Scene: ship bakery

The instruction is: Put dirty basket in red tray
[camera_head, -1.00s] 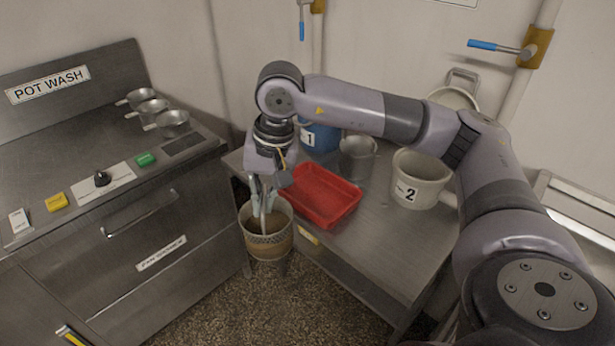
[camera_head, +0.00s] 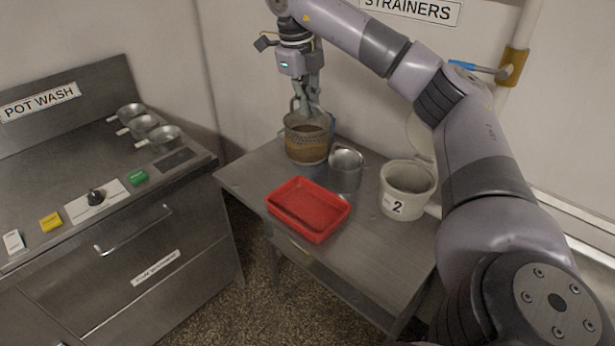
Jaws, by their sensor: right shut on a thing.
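My left gripper is not in view.
A metal pot (camera_head: 346,170) stands close to the basket's right. A white bucket marked 2 (camera_head: 408,190) stands farther right on the steel table (camera_head: 378,262). The pot wash counter (camera_head: 75,178) with several small pans is at left. The wall is close behind.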

